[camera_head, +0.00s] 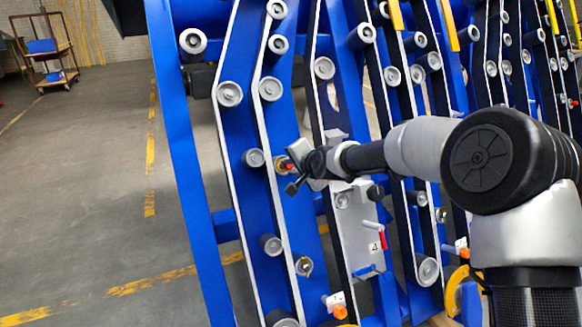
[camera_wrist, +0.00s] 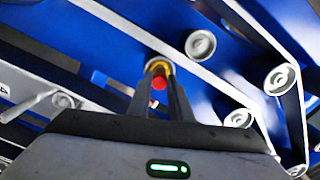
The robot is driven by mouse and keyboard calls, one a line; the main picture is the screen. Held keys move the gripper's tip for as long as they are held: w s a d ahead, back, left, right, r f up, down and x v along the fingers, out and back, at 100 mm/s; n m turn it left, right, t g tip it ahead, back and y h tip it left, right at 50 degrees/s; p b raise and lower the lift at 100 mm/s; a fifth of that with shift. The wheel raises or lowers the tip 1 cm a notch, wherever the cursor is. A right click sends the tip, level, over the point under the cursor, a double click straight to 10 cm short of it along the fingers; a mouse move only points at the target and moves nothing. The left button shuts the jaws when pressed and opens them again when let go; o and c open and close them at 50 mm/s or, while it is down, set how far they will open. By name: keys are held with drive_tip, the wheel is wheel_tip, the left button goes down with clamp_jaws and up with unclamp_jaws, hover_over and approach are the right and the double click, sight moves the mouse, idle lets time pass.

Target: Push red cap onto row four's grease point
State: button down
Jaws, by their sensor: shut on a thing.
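The red cap (camera_wrist: 159,83) sits between the two fingertips of my gripper (camera_wrist: 159,92), which is shut on it. A yellow ring (camera_wrist: 160,65) on the blue frame shows right behind the cap in the wrist view; I cannot tell whether cap and ring touch. In the head view my gripper (camera_head: 292,173) is at the blue frame's left part, and a bit of the red cap (camera_head: 289,167) shows at its tip. A plate marked 4 (camera_head: 374,246) with a red piece (camera_head: 382,239) on it is below and right of my gripper.
Blue frame rails with grey rollers (camera_head: 229,94) surround my gripper closely. A similar fitting (camera_head: 304,266) is lower on the frame. A white tag with an orange piece (camera_head: 340,312) is near the bottom. Open floor (camera_head: 80,200) and a cart (camera_head: 48,60) are at left.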

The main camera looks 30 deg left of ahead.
drive_tip(key=shift+x, duration=1.2)
drive_tip(key=c, duration=1.5)
unclamp_jaws()
drive_tip(key=shift+c, duration=0.2)
drive_tip(key=p+v, duration=0.3)
drive_tip(key=v, duration=1.4)
drive_tip(key=shift+s+d, duration=0.2)
